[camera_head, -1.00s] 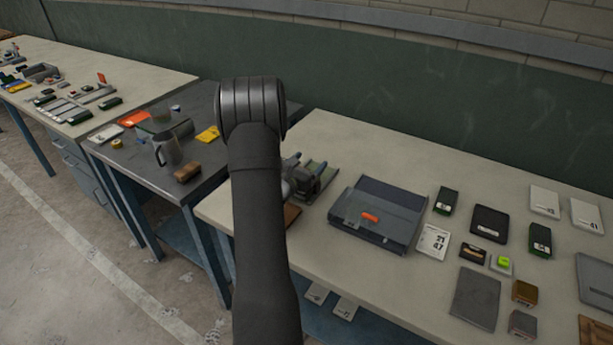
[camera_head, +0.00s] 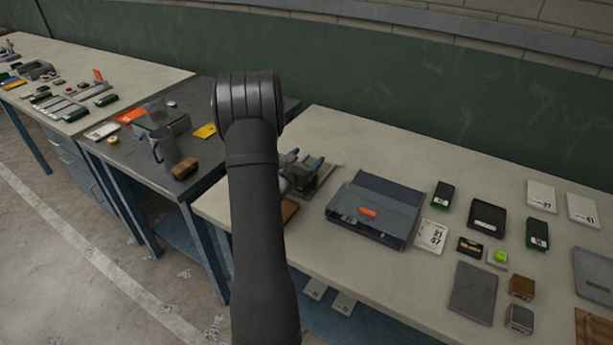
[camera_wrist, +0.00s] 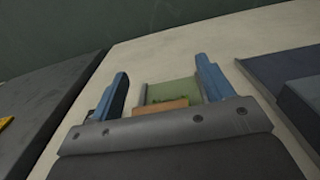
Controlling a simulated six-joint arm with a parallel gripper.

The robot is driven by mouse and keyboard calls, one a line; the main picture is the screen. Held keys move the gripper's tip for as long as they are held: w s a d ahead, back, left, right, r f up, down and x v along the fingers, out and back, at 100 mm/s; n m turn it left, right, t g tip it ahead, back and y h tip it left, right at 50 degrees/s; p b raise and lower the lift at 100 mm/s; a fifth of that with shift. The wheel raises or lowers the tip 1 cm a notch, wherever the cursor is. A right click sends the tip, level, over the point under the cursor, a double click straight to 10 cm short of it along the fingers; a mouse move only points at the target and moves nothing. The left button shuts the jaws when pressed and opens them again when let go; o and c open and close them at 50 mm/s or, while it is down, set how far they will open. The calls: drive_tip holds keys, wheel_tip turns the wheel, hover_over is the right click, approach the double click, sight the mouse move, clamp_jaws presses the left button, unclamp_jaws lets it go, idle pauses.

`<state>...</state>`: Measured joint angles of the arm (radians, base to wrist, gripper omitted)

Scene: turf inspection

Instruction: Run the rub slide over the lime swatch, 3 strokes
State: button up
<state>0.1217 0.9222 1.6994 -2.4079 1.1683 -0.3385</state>
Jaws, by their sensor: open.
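My gripper (camera_head: 300,172) is open over the left end of the near pale bench, mostly behind my arm in the head view. In the wrist view its two blue fingers (camera_wrist: 160,90) stand apart. A flat green piece (camera_wrist: 176,90), perhaps the lime swatch, lies beyond and between them; its green also shows beside the gripper in the head view (camera_head: 326,172). An orange-brown block edge (camera_wrist: 160,107) shows between the fingers, near the palm; it may be the rub slide, and I cannot tell if the fingers touch it. A small bright lime block (camera_head: 501,256) sits on a pale base farther right.
A grey-blue case (camera_head: 375,210) with an orange latch stands right of my gripper. Beyond it lie several cards, dark boxes and a grey plate (camera_head: 473,291). A dark table (camera_head: 215,150) holding a jug (camera_head: 165,147) and a brown block (camera_head: 185,169) adjoins on the left.

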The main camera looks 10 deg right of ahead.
drive_tip(key=shift+r, duration=0.35)
drive_tip(key=c, duration=0.4)
drive_tip(key=r, duration=0.1)
drive_tip(key=r+m+h, duration=0.1)
drive_tip(key=r+m+g+h, duration=0.1)
drive_tip(key=r, duration=0.1)
drive_tip(key=shift+s+d, duration=0.2)
drive_tip(key=shift+s, duration=0.15)
drive_tip(key=c, duration=0.3)
drive_tip(key=s+d+r+m+g+y, duration=0.1)
drive_tip(key=s+d+r+m+g, duration=0.6)
drive_tip(key=m+g, duration=0.5)
drive_tip(key=w+a+r+m+t+y, duration=0.1)
drive_tip(key=a+r+m+y, duration=0.1)
drive_tip(key=a+r+y, duration=0.3)
drive_tip(key=w+a+r+m+t+y, duration=0.1)
drive_tip(key=a+r+m+y, duration=0.15)
drive_tip(key=a+y, duration=0.45)
drive_tip(key=shift+n, duration=0.25)
drive_tip(key=x, duration=1.7)
drive_tip(key=shift+s+a+f, duration=0.1)
drive_tip(key=shift+s+a, duration=0.05)
drive_tip(key=shift+a, duration=0.1)
drive_tip(key=shift+c, duration=0.3)
